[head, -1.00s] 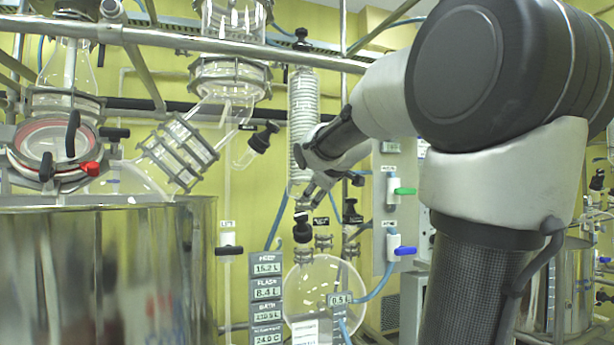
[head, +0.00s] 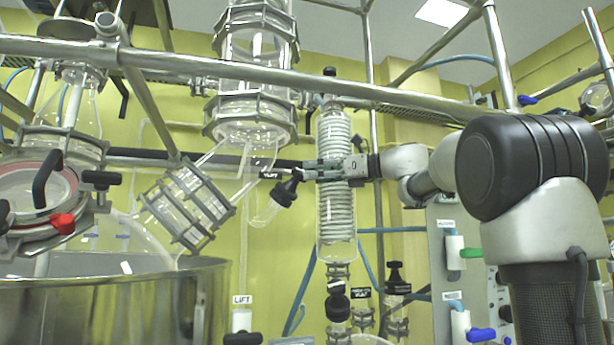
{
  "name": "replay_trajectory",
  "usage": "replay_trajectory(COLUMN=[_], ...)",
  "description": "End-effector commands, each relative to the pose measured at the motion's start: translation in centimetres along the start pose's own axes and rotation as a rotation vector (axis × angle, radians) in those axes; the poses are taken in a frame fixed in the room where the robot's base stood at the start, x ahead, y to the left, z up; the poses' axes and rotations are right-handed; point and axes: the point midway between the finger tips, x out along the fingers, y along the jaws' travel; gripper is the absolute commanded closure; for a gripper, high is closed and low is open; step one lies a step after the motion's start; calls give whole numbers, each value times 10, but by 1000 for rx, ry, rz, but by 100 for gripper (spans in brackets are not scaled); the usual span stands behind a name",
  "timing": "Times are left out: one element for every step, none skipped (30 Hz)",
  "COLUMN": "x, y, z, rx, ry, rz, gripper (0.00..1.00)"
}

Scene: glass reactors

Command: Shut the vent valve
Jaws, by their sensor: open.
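My gripper (head: 308,170) is in the middle of the head view, in front of the coiled glass condenser. Its fingers point left and are open, with nothing seen between them. Just left of and slightly below the fingertips is a black-knobbed valve (head: 287,188) on a short, tilted glass stub (head: 265,211). A small gap seems to separate fingertips and knob, but depth is hard to judge.
The condenser (head: 337,225) stands behind my gripper. A steel rail (head: 300,82) crosses above it. A glass vessel (head: 255,90) hangs upper left, and a steel bath (head: 110,305) fills the lower left. Green (head: 471,252) and blue (head: 481,335) valve handles are on the right panel.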

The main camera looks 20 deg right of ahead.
Motion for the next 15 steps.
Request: replay_trajectory(x=[10,15,22,26,30,35,38,40,43,44,45,46,46,46,46], y=[1,1,1,1,1,0,0,0,0,0,0,0,0,0,0], z=[0,0,0,0,0,0,0,0,0,1,1,1,1,1,1], rx=[1,1,0,1,1,2,2,2,2,2,2,2,2,2,2], ry=[0,-1,-1,-1,-1,-1,-1,-1,-2,-2,-2,-2,-2,-2,-2], rz=[4,4,3,3,2,2,1,0,0,0,0,-1,-1,-2,-2], gripper=[34,34,34,34,34,34,34,34,34,34,34,34,34,34,34])
